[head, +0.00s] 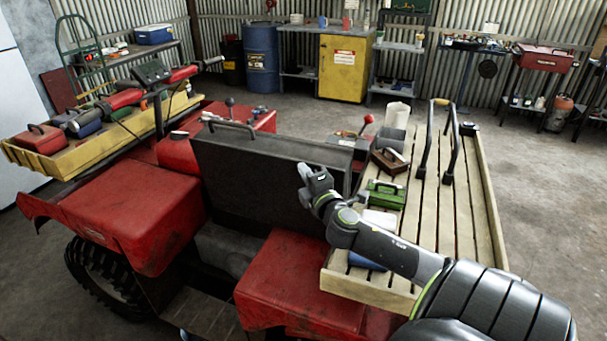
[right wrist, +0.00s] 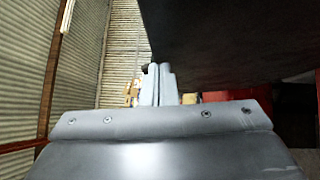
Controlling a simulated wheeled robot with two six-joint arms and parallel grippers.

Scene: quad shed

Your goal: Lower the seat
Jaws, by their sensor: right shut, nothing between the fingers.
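The seat (head: 265,180) is a dark panel standing upright across the middle of the red quad in the head view, with a grab bar (head: 232,125) at its upper left. My right gripper (head: 304,170) is shut and empty at the right part of the seat's near face. I cannot tell whether it touches the seat. In the right wrist view the closed fingers (right wrist: 158,72) point forward, with the seat's dark underside or face (right wrist: 230,45) filling the upper right. My left gripper is not in view.
The rear wooden rack (head: 487,215) holds a green box (head: 385,194), a brown toolbox (head: 389,161) and metal rails. Red fenders (head: 140,215) flank the dark seat base. A front rack (head: 30,158) carries tools. Cabinets and benches line the back wall.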

